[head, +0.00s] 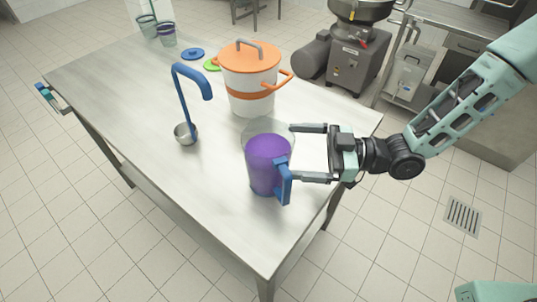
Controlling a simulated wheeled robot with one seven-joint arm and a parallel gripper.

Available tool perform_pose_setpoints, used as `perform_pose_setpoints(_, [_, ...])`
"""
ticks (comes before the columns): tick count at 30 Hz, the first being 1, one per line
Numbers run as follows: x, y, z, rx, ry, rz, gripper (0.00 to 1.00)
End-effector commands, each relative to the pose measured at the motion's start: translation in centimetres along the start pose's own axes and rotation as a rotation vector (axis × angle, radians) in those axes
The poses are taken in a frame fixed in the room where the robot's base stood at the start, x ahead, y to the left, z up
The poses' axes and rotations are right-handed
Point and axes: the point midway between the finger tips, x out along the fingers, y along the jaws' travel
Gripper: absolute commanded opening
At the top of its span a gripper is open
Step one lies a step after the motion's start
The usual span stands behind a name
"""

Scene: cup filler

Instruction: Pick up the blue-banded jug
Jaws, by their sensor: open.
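The jug (266,165) stands upright near the front right of the steel table. It is clear, with purple contents and a blue handle (284,183) facing the front right; I cannot make out a separate blue band. My gripper (292,153) comes in level from the right, with its fingers spread apart. The far fingertip is beside the jug's upper right rim, and the near fingertip is close to the handle. Nothing is held, and I cannot tell whether either fingertip touches the jug.
A white pot with an orange lid (249,57) stands behind the jug. A ladle with a blue handle (182,92) is to the left. Blue (192,54) and green (211,64) lids and two cups (167,38) are farther back. The table's front left (215,205) is clear.

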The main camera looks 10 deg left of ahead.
Motion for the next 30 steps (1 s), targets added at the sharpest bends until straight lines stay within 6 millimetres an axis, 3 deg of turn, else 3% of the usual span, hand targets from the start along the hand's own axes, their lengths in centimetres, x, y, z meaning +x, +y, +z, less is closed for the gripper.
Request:
perform_pose_setpoints(8, [2.3, 0.0, -0.1, 0.0, 0.001, -0.001, 1.0])
perform_pose_setpoints(18, [6.6, 0.1, 0.1, 0.0, 0.0, -0.001, 1.0])
perform_pose_setpoints(26, [6.9, 0.1, 0.3, 0.0, -0.001, 0.001, 1.0])
perform_pose_setpoints(30, [6.9, 0.1, 0.3, 0.0, -0.001, 0.001, 0.67])
